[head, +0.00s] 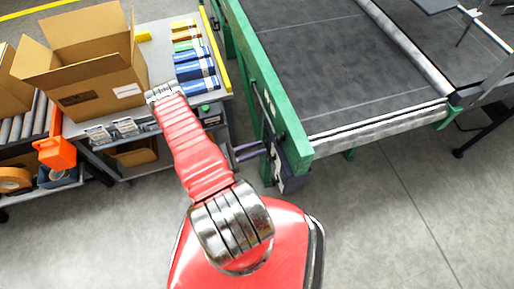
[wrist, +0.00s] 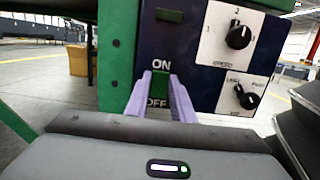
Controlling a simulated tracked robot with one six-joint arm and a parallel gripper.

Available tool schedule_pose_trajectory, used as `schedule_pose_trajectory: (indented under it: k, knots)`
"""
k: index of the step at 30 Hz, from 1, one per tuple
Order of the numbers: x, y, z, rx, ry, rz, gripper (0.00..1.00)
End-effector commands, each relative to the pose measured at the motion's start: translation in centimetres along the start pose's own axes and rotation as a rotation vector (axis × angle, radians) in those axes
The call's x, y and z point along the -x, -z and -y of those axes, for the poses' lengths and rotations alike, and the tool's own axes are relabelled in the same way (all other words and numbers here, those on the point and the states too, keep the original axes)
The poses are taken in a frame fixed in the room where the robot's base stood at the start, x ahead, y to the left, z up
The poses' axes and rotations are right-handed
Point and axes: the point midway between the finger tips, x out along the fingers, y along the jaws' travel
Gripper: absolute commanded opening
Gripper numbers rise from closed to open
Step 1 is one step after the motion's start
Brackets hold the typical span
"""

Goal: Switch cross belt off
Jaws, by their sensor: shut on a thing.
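The dark blue control box (wrist: 185,55) fills the middle of the wrist view; in the head view the box (head: 292,160) sits at the near corner of the green-framed belt. A green switch (wrist: 159,82) lies between the printed words ON above and OFF below. My gripper (wrist: 159,83) has its two pale purple fingers on either side of the switch and is shut on it. The fingers partly cover the OFF lettering. In the head view my gripper (head: 260,149) reaches the box from the left; the switch is hidden there.
Right of the switch are two black knobs on white plates, an upper knob (wrist: 239,36) and a lower knob (wrist: 247,97). A green frame post (wrist: 117,50) stands left of the box. A cart holds an open cardboard box (head: 95,75). Bare floor lies at right.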

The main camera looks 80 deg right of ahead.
Motion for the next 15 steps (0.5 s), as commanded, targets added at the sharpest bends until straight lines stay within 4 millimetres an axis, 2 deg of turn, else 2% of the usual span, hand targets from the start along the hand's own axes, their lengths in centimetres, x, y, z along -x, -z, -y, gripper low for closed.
schedule_pose_trajectory:
  k: [7, 15]
  knots:
    - [0.05, 0.42, -0.02, -0.001, -0.001, 0.101, 0.00]
    - [0.14, 0.40, -0.06, -0.002, -0.001, 0.131, 0.00]
